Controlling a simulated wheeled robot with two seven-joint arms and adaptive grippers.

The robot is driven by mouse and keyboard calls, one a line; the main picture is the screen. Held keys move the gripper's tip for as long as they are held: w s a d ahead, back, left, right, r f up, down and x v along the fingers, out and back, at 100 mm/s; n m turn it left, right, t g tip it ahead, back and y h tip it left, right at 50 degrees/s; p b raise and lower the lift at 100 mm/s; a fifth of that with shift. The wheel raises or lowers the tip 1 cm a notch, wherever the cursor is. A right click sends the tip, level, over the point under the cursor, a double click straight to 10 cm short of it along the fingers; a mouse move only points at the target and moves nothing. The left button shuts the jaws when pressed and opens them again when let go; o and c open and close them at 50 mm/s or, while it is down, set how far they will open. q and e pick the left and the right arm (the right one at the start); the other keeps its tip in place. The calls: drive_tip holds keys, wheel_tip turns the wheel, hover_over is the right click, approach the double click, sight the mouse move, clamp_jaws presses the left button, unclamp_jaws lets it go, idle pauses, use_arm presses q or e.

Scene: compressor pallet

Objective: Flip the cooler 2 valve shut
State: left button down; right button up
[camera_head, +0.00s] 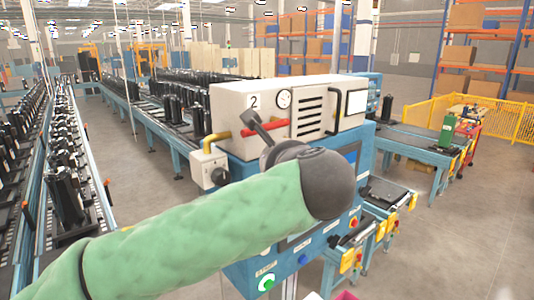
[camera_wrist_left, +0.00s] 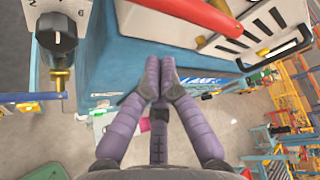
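The cooler 2 unit is a white box (camera_head: 228,103) marked "2" on a blue cabinet. A red bar (camera_head: 280,126), which looks like its valve handle, lies nearly level across the front below the gauge. My left gripper (camera_head: 251,116) is in front of the box, overlapping the red bar in the head view. In the wrist view its purple fingers (camera_wrist_left: 160,66) are together, with nothing seen between them. Contact is unclear. My right gripper is not in view.
A small white box with a black knob (camera_wrist_left: 56,38) and brass fitting stands left of the cabinet. A yellow pipe (camera_head: 213,138) is above it. The blue cabinet (camera_head: 240,268) has push buttons. Conveyors (camera_head: 395,196) run to the right and left, with open floor between.

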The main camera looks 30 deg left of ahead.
use_arm(q)
drive_tip(key=s+d+r, duration=0.3)
drive_tip(key=d+r, duration=0.1)
drive_tip(key=d, duration=0.4)
drive_tip(key=shift+r, duration=0.3)
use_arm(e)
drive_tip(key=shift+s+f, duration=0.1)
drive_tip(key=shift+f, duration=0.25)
use_arm(q)
drive_tip(key=shift+s+d, duration=0.15)
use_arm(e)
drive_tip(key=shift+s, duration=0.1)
